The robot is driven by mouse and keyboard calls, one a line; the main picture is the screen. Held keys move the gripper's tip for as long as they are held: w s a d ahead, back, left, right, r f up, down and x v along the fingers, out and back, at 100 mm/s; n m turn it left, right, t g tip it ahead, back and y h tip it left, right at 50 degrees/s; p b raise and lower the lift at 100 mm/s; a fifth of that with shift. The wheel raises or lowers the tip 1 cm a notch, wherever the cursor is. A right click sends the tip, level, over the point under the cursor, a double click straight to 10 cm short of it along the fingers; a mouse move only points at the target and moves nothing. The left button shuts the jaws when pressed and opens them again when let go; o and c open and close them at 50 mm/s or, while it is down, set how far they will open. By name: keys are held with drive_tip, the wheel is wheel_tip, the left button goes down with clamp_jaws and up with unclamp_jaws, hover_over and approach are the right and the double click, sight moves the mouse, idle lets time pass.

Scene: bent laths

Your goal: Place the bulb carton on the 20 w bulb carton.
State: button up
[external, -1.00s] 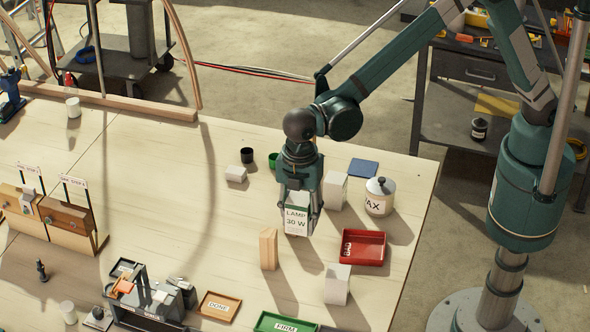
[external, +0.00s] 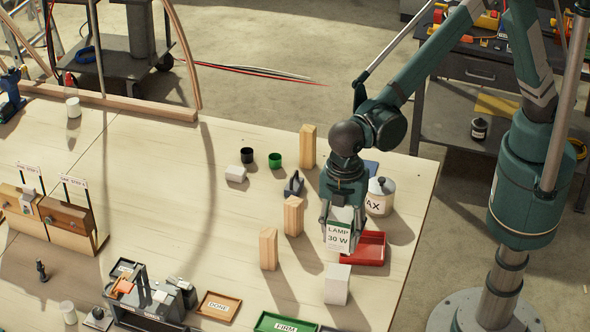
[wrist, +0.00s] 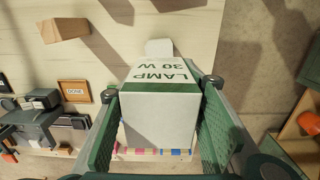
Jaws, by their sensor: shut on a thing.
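In the wrist view the carton (wrist: 160,95) sits between both green fingers. A plain white carton (external: 337,285) stands on the table just nearer the camera than the held one. A white box also shows just beyond the held carton in the wrist view (wrist: 159,48). No 20 W label is readable.
The red tray (external: 372,249) lies right beside the held carton. Wooden blocks (external: 293,216) (external: 269,249) stand to the left. The AX jar (external: 380,197) is behind right. The green FIRM tray (external: 284,323) and DONE tray (external: 218,307) lie at the front.

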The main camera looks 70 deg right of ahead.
hover_over(339, 271)
drive_tip(key=shift+w+a+f, duration=0.1)
drive_tip(key=shift+f, duration=3.05)
drive_tip(key=shift+f, duration=0.1)
drive_tip(key=shift+f+p, duration=0.3)
drive_tip(key=shift+f, duration=1.45)
drive_tip(key=shift+f, duration=0.15)
drive_tip(key=o, duration=0.9)
wheel_tip(339, 271, up, 12)
drive_tip(key=shift+r, duration=0.15)
